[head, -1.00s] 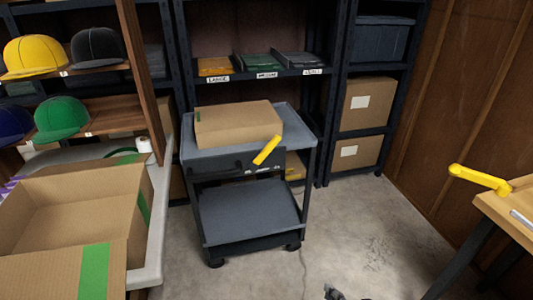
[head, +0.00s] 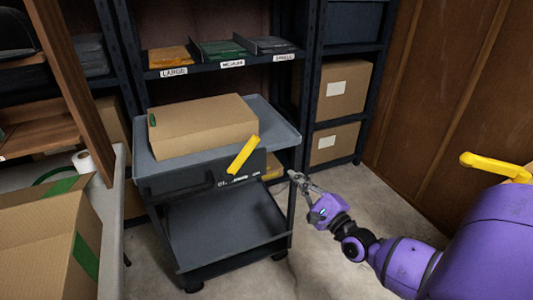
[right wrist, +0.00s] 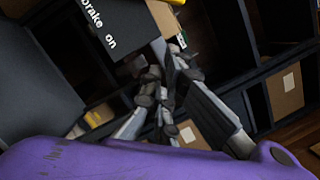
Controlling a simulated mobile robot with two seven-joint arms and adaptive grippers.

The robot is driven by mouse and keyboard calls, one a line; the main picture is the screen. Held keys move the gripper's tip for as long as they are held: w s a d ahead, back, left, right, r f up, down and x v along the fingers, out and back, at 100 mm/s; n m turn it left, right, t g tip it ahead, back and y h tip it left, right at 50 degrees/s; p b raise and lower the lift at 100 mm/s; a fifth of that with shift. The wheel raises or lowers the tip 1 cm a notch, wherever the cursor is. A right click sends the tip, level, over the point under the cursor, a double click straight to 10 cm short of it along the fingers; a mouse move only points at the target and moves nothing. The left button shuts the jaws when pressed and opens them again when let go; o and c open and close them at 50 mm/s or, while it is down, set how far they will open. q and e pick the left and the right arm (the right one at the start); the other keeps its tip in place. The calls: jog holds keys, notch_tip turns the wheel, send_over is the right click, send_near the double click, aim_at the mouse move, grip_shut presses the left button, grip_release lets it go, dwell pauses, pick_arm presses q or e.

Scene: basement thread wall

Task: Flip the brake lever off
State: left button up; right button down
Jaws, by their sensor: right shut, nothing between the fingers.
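The yellow brake lever (head: 243,155) sticks up at a slant from the front panel of the grey cart (head: 280,124), leaning to the upper right. White lettering is below it; in the right wrist view, lettering on the dark panel (right wrist: 122,15) reads "brake on". A bit of yellow shows at the top edge there. My right gripper (head: 293,177) is shut and empty, to the right of and a little below the lever, apart from it, near the cart's right post. It also shows in the right wrist view (right wrist: 168,60). My left gripper is not in view.
A closed cardboard box (head: 203,126) sits on the cart's top. An open box (head: 50,240) stands on a table at left. Shelves (head: 307,70) are behind the cart. A yellow handle (head: 495,165) is at far right. Floor in front is clear.

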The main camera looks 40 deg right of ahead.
jog(key=w, duration=0.3)
jog(key=w+r, duration=0.1)
jog(key=w, duration=0.5)
jog(key=shift+w+d+r+b, duration=0.15)
jog(key=shift+w+d+b, duration=0.1)
jog(key=shift+b, duration=0.1)
pick_arm(q)
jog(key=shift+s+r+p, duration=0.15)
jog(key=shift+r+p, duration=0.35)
jog(key=shift+p, duration=0.45)
pick_arm(e)
jog(key=a+r, duration=0.1)
jog(key=w+a+r, duration=0.1)
jog(key=a, duration=0.1)
jog(key=shift+w+r, duration=0.2)
jog(key=shift+r, duration=0.15)
